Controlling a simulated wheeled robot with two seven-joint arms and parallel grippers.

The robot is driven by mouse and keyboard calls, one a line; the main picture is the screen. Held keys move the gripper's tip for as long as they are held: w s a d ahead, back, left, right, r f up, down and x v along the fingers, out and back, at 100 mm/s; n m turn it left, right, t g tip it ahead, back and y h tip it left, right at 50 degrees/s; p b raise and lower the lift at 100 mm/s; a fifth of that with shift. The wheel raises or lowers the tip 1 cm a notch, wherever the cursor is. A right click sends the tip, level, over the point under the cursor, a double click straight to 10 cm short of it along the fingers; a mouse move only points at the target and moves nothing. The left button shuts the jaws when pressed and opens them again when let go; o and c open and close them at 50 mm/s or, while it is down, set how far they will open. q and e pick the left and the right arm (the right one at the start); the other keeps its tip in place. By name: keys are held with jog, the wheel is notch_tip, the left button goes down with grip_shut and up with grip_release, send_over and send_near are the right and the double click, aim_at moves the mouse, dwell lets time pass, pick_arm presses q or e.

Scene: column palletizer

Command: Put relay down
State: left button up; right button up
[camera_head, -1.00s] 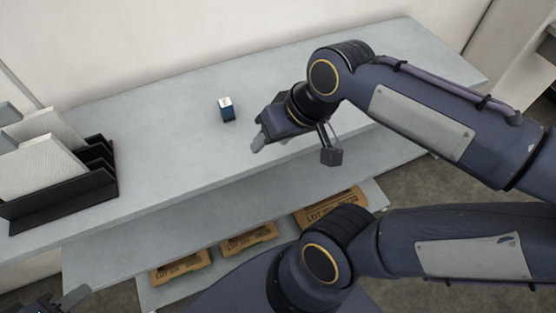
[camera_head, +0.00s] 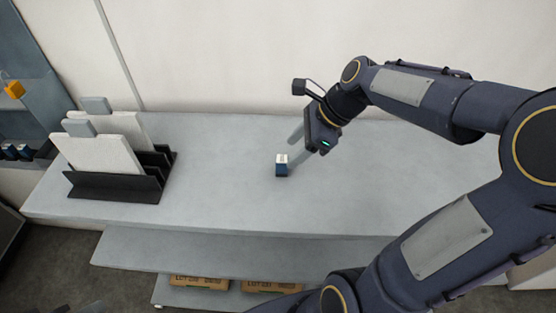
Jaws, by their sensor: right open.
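The relay, a small blue block with a white top (camera_head: 282,165), stands on the grey upper shelf (camera_head: 220,205) near the middle of the view. My right gripper (camera_head: 292,148) is open, with its two grey fingers pointing left and down. The near finger's tip is close beside the relay; I cannot tell whether it touches. The far finger is farther back. Nothing shows held between the fingers. My left gripper does not show clearly.
A black rack (camera_head: 115,188) with upright white panels (camera_head: 98,155) stands left on the shelf. Cardboard boxes (camera_head: 272,286) lie on a lower shelf. An orange object (camera_head: 14,89) and small dark blocks (camera_head: 25,152) are far left. Shelf surface between rack and relay is clear.

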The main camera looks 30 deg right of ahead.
aim_at(282, 158)
jog(key=x, duration=0.8)
jog(key=shift+w+d, duration=0.2)
jog(key=shift+w, duration=0.1)
grip_shut()
jog(key=shift+r, duration=0.15)
